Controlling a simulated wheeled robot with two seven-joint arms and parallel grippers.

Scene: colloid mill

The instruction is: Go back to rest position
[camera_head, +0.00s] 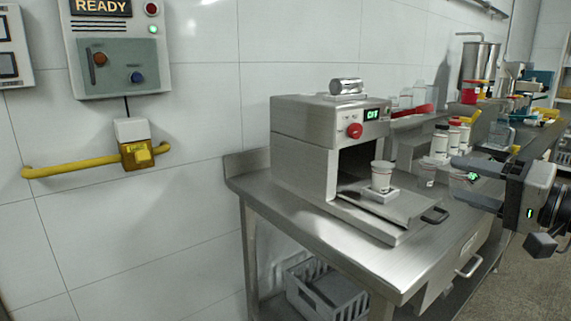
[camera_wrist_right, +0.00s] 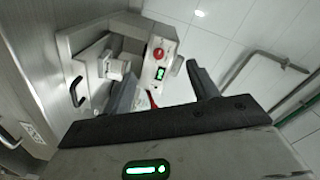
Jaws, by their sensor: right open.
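My right gripper (camera_head: 470,185) comes in from the right in the head view, above the front right part of the steel table. Its two fingers stand apart with nothing between them; they also show spread in the right wrist view (camera_wrist_right: 165,95). It is clear of the steel machine (camera_head: 305,150) with the red knob and green display. A white cup (camera_head: 381,176) stands upright on the machine's pulled-out tray (camera_head: 375,215), to the left of the gripper. My left gripper does not show in the head view.
The steel table (camera_head: 330,262) has bare room in front of the machine. Several bottles (camera_head: 452,138) and a clear beaker (camera_head: 500,133) stand behind the right gripper. A control panel (camera_head: 120,50) reading READY and a yellow pipe (camera_head: 70,168) are on the wall. A grey crate (camera_head: 325,295) is under the table.

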